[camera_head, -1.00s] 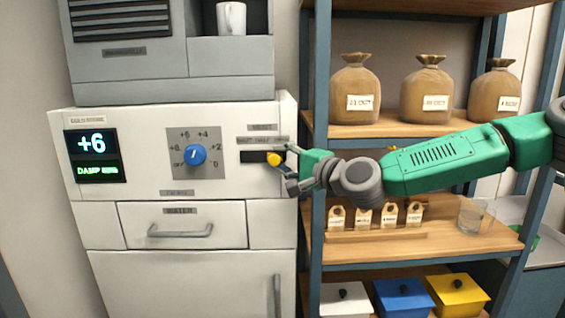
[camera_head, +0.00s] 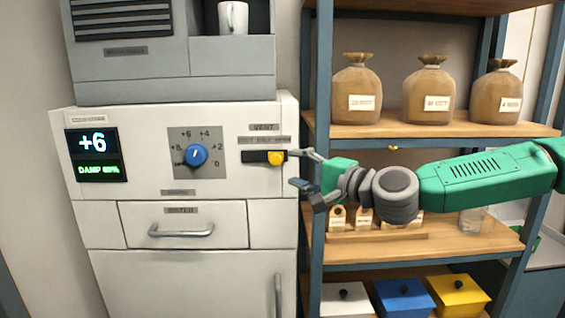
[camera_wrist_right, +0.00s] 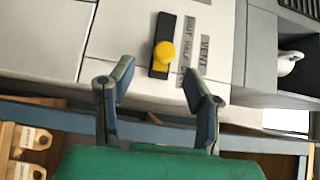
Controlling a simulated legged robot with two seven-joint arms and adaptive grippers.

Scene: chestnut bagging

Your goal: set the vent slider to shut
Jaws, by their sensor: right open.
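The vent slider is a yellow knob (camera_head: 276,158) in a short black slot (camera_head: 252,156) on the upper right of the white machine's front. The knob sits right of the slot's middle in the head view; the small position labels (camera_head: 264,140) above are hard to read there. In the right wrist view the knob (camera_wrist_right: 163,54) stands out beside the SHUT and HALF lettering (camera_wrist_right: 188,45). My right gripper (camera_head: 294,171) is open and empty just right of the knob. In the wrist view its fingertips (camera_wrist_right: 160,80) are spread either side, short of the knob. My left gripper is out of view.
A blue dial (camera_head: 196,155) and a display (camera_head: 92,155) reading +6 are left of the slider. A water drawer (camera_head: 184,223) is below. A shelf rack (camera_head: 310,240) with sacks, tags, a glass and coloured boxes stands close on the right.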

